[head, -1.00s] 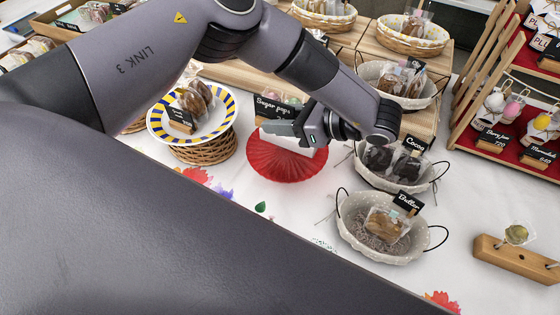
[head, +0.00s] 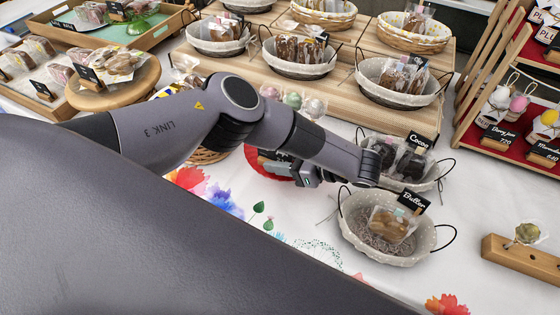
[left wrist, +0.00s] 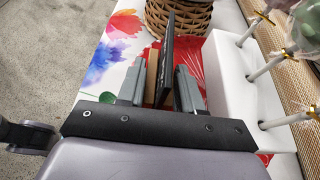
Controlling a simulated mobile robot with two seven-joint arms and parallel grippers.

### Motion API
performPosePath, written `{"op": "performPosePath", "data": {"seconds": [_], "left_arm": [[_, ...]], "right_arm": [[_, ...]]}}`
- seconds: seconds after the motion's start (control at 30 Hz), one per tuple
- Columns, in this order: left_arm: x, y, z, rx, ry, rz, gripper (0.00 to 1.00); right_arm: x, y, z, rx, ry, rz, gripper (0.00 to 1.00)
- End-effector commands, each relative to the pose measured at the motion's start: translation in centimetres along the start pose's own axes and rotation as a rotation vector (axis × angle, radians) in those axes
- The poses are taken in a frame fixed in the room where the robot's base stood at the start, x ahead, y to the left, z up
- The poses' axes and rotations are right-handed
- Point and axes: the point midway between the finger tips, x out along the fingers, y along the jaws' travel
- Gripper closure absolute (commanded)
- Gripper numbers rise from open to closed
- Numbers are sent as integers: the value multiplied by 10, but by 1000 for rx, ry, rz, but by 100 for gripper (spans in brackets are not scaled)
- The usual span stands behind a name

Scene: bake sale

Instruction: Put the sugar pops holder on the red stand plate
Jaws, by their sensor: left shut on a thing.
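The sugar pops holder (left wrist: 228,82) is a white block with sticks in the left wrist view, just right of my left gripper (left wrist: 160,68). Its pastel pops (head: 292,100) show above my arm in the head view, but the arm hides the block there. The red stand plate (head: 253,162) is mostly hidden behind my left gripper (head: 290,170). Red also shows around the block in the wrist view, so the holder appears to be over the plate; contact cannot be seen. My left gripper is shut on a black sign (left wrist: 168,50) with a wooden back. My right gripper is out of view.
The Cocoa basket (head: 438,180) and Butter basket (head: 405,252) stand close right of my gripper. A wooden riser (head: 345,105) with more baskets lies behind. A wicker stand (left wrist: 180,17) is near the fingertips.

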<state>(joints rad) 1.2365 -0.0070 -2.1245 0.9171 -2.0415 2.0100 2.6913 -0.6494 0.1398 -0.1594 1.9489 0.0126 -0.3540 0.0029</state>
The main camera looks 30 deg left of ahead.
Motion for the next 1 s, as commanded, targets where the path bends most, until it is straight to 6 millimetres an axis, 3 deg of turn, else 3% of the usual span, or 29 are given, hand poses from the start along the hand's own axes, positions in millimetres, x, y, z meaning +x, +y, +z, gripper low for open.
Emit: {"op": "performPosePath", "data": {"seconds": [0.3,0.33,0.4,1.0], "left_arm": [[1,0,-4,0,0,0,94],[1,0,-2,0,1,0,55],[0,0,-2,0,1,0,39],[0,-5,5,-2,1,2,39]], "right_arm": [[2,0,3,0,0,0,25],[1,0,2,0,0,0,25],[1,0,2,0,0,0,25],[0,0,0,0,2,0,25]]}}
